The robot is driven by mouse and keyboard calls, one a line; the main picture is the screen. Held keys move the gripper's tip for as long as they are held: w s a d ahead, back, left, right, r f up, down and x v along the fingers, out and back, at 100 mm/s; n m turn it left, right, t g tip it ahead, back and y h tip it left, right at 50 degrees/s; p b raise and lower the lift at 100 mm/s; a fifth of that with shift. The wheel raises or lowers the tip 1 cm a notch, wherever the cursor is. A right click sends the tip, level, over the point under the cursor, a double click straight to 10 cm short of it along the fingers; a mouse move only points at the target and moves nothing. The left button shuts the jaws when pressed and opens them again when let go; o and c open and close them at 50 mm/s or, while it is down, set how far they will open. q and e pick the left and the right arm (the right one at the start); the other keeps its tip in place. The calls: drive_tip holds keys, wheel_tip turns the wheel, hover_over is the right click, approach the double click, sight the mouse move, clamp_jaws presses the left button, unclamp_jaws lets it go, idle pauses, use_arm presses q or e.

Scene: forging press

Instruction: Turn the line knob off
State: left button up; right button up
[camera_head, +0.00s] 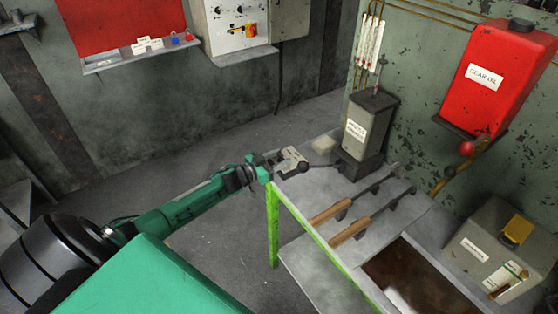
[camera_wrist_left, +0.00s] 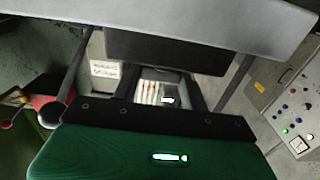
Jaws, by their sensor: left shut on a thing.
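In the left wrist view, dark finger parts stand beyond the green gripper body (camera_wrist_left: 160,155), and a dark block (camera_wrist_left: 165,50) hides what lies between the fingertips. I cannot make out a knob at the fingers. A yellow and red rotary switch (camera_head: 250,30) is on the wall panel (camera_head: 234,24), far from the gripper. My right gripper is not in view.
Two wooden-handled tools (camera_head: 345,232) lie on the bench beside a dark trough (camera_head: 420,280). A red gear oil tank (camera_head: 490,75) hangs at the right. The floor left of the bench is clear.

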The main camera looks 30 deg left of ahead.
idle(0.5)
use_arm(q)
drive_tip(key=o, duration=1)
drive_tip(key=shift+b+v, duration=1.45)
drive_tip(key=shift+v, duration=5.4)
drive_tip(key=shift+a, duration=0.15)
